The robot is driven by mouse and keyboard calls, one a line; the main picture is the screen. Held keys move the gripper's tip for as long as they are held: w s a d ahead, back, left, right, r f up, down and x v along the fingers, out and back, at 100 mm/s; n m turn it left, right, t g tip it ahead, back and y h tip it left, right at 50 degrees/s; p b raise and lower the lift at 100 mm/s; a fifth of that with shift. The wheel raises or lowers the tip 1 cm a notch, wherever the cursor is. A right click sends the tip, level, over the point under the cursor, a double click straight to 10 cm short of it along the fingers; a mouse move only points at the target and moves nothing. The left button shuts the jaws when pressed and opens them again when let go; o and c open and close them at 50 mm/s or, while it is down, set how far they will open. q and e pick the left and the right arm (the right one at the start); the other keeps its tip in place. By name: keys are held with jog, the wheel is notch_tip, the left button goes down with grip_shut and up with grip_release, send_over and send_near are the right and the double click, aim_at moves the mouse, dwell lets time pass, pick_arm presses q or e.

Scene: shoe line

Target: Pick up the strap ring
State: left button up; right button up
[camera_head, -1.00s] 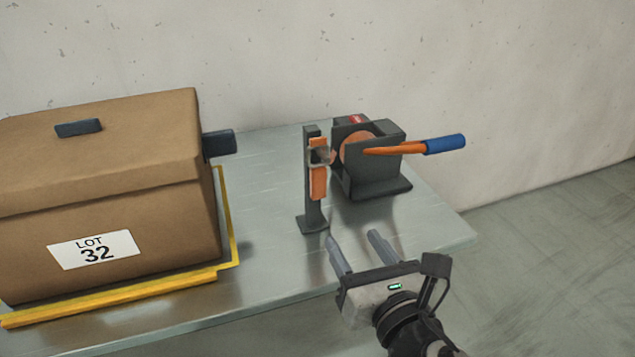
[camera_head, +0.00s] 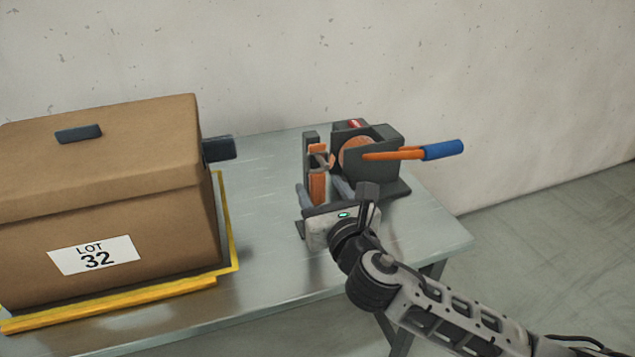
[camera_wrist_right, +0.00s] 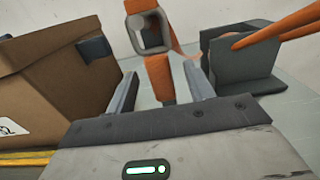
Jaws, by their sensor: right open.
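The strap ring (camera_wrist_right: 149,33) is a grey metal frame on an orange strap (camera_wrist_right: 160,78), held up at a dark upright stand (camera_head: 311,140). In the head view the ring (camera_head: 322,160) shows small near the stand's top. My right gripper (camera_head: 321,190) is open and low in front of the stand. In the right wrist view its two fingers (camera_wrist_right: 160,85) stand on either side of the hanging strap, with the ring above and beyond the fingertips. The fingers do not appear to touch the ring. My left gripper is not in view.
A strap dispenser (camera_head: 372,160) with an orange and blue handle (camera_head: 440,150) stands just right of the stand. A large brown box (camera_head: 100,200) fills the left, inside a yellow border (camera_head: 120,306). The table (camera_head: 265,200) is clear between box and stand.

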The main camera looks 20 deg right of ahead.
jog(key=shift+w+a, duration=0.1)
jog(key=shift+w, duration=1.2)
jog(key=c, duration=1.1)
